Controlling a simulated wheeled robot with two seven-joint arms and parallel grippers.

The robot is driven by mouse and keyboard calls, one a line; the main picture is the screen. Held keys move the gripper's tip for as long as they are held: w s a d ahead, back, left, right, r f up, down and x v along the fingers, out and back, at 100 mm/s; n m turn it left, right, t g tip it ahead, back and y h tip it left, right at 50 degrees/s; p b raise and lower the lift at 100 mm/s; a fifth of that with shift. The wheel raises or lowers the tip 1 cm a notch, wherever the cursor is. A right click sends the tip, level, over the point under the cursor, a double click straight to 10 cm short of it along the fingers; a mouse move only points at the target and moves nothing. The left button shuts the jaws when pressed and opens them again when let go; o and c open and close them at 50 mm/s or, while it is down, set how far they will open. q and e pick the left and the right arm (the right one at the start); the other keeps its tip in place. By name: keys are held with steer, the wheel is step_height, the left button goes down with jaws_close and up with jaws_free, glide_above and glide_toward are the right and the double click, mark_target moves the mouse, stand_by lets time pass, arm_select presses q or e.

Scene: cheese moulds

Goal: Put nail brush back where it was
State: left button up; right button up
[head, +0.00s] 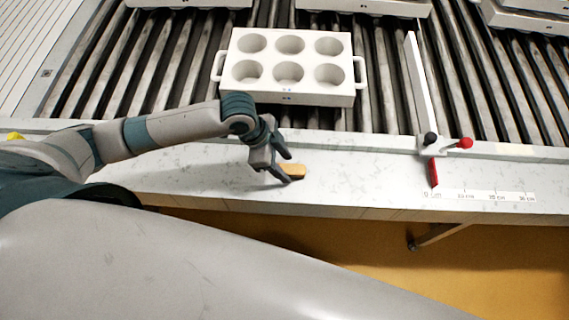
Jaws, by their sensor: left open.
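The nail brush (295,170), a small orange-tan block, lies on the pale speckled ledge (370,175) in front of the rollers. My left gripper (291,168) is at the brush, with its fingers open and pointing right, one on the far side and one on the near side of the brush's left end. Part of the brush is hidden by the fingers, and I cannot tell whether they touch it. My right gripper is not in view.
A white mould block (290,97) with several round cups sits on the rollers behind the ledge. To the right stands a white gate bar (415,85) with a red knob (466,143), a red pointer (433,172) and a scale (490,196). The ledge's front edge drops to an orange floor (330,240).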

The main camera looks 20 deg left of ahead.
arm_select(q)
steer(key=b+v, duration=0.1)
steer(key=v, duration=1)
steer(key=shift+r, duration=0.25)
stand_by(1.1)
